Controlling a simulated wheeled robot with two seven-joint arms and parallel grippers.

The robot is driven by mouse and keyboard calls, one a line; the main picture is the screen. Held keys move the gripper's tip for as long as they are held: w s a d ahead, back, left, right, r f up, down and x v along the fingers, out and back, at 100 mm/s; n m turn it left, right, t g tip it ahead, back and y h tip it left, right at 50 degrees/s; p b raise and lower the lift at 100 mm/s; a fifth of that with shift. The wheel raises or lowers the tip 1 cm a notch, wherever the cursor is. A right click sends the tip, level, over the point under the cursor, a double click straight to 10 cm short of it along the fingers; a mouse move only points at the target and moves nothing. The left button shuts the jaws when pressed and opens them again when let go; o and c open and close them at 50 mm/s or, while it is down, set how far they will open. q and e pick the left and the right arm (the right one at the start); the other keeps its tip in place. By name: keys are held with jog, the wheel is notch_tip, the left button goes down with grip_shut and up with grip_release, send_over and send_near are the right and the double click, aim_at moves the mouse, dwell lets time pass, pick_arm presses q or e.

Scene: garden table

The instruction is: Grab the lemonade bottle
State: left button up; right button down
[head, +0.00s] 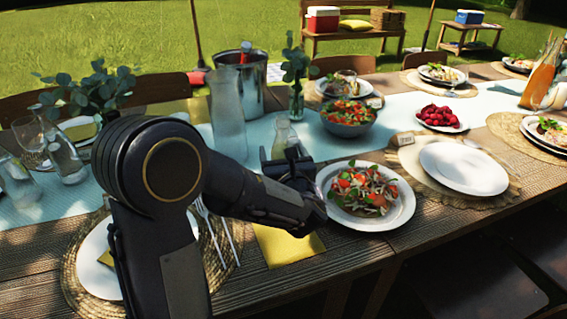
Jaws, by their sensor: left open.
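A small clear glass bottle (283,133) stands on the light blue runner near the middle of the table. Its lower part is hidden behind my left gripper (284,158). My left gripper is open, with its fingers in front of or around the bottle's lower body; I cannot tell which, or whether they touch it. A bottle with orange contents (540,76) stands tilted in appearance at the far right. No label shows, so I cannot tell which one is the lemonade bottle. My right gripper is out of view.
A tall glass carafe (227,117) and a metal ice bucket (252,92) stand left of the gripper. A vase (296,103) and a salad bowl (348,125) stand behind it. A salad plate (399,213) lies right of it, a yellow napkin (285,245) in front.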

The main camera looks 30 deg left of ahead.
pick_arm(q)
jog(key=shift+w+a, duration=0.35)
jog(key=c, duration=1.5)
jog(key=shift+o, duration=0.2)
jog(key=shift+r, duration=0.3)
